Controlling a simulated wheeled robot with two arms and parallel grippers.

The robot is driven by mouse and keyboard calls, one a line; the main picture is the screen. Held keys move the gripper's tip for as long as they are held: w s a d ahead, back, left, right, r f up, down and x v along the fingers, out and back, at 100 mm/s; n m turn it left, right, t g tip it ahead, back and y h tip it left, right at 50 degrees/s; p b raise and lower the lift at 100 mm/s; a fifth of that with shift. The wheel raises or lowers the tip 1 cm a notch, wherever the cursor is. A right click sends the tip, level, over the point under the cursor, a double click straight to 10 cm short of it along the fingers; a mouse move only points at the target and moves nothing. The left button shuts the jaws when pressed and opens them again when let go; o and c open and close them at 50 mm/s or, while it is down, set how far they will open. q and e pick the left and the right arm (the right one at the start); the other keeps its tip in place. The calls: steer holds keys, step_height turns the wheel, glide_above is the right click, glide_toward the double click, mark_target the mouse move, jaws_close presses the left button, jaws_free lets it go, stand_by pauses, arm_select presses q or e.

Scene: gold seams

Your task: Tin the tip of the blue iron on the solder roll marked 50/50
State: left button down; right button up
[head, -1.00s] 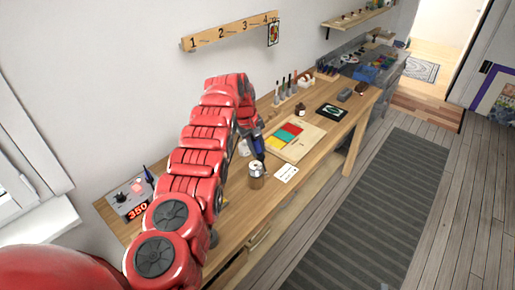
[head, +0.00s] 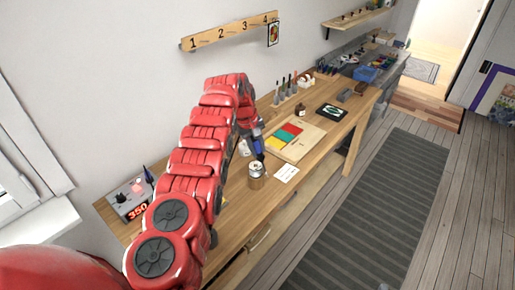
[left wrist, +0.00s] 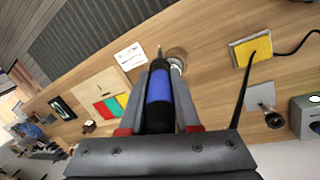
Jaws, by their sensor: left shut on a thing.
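My left gripper (left wrist: 160,112) is shut on the blue iron (left wrist: 159,86), which points away from the wrist, its thin tip clear of the jaws. In the head view the blue iron (head: 257,147) slants down over the bench. Its tip end is close to a short, brown, round can-like thing with a grey top (head: 256,171). That thing also shows beside the tip in the left wrist view (left wrist: 177,55); I cannot tell whether they touch. No 50/50 mark is readable on it. My right gripper is not in view.
A white card (head: 286,173) lies right of the round thing. A board with coloured pads (head: 288,138) lies beyond. The station showing 350 (head: 137,212) stands at the near left. A yellow sponge (left wrist: 240,50) and a black cable (left wrist: 244,87) show in the wrist view.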

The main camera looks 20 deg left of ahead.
arm_select(q)
steer(key=shift+w+r+p, duration=0.1)
steer(key=shift+r+p, duration=0.25)
steer(key=shift+r, duration=0.4)
step_height(320, 180, up, 5)
steer(key=p, duration=0.4)
steer(key=shift+f, duration=0.3)
